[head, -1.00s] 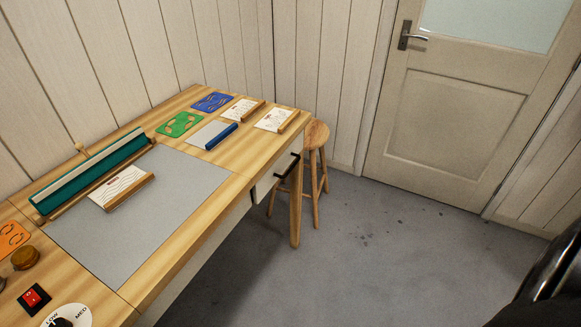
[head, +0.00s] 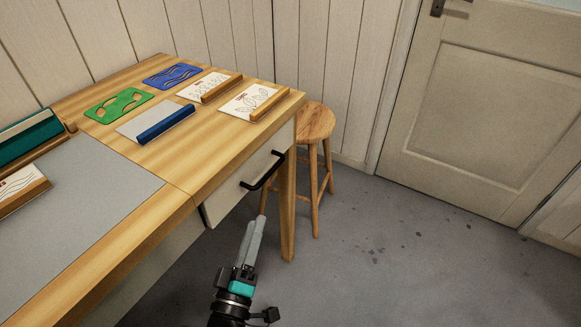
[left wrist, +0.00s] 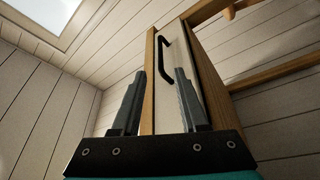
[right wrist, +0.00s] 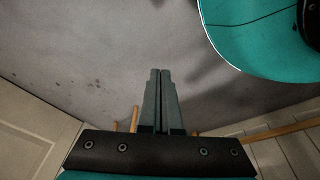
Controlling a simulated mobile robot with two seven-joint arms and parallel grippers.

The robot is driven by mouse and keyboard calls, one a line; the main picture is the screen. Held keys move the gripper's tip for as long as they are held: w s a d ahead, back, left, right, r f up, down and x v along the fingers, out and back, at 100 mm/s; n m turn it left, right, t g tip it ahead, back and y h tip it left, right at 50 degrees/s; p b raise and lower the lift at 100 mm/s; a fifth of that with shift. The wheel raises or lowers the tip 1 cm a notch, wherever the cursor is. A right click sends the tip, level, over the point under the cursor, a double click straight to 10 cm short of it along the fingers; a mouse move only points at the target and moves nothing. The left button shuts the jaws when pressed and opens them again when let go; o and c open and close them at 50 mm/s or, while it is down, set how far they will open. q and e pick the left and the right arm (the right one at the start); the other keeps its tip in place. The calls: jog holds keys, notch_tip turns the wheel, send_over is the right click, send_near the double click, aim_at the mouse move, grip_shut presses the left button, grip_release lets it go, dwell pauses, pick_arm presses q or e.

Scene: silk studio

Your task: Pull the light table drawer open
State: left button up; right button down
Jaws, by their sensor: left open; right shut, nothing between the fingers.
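The drawer (head: 231,191) has a pale front under the right end of the wooden table, with a black bar handle (head: 262,171). It looks closed in the head view. My left gripper (head: 256,228) is in front of and below the drawer, apart from the handle. In the left wrist view my left gripper (left wrist: 158,92) is open and empty, and the handle (left wrist: 164,60) shows beyond and between its fingers. My right gripper (right wrist: 160,75) is shut and empty in the right wrist view, over the floor; it is not in the head view.
The wooden table (head: 180,180) holds a grey mat (head: 80,215), a green stencil (head: 118,105), a blue stencil (head: 173,76) and cards with wooden holders. A wooden stool (head: 315,122) stands just behind the table's right leg. The floor to the right is clear up to the door (head: 470,120).

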aim_at(271, 169)
pick_arm(q)
jog(key=b+x, duration=0.3)
jog(key=x, duration=1)
jog(key=shift+w, duration=0.2)
jog(key=shift+w+d+r+b, duration=0.2)
jog(key=shift+w+b, duration=0.1)
jog(key=shift+w, duration=0.25)
pick_arm(e)
jog(key=w+a+r, duration=0.2)
jog(key=w+r, duration=0.1)
jog(key=r, duration=0.4)
jog(key=shift+w+t, duration=0.25)
jog(key=shift+t, duration=0.05)
jog(key=shift+a, duration=0.1)
pick_arm(q)
jog(key=shift+f, duration=0.1)
grip_shut()
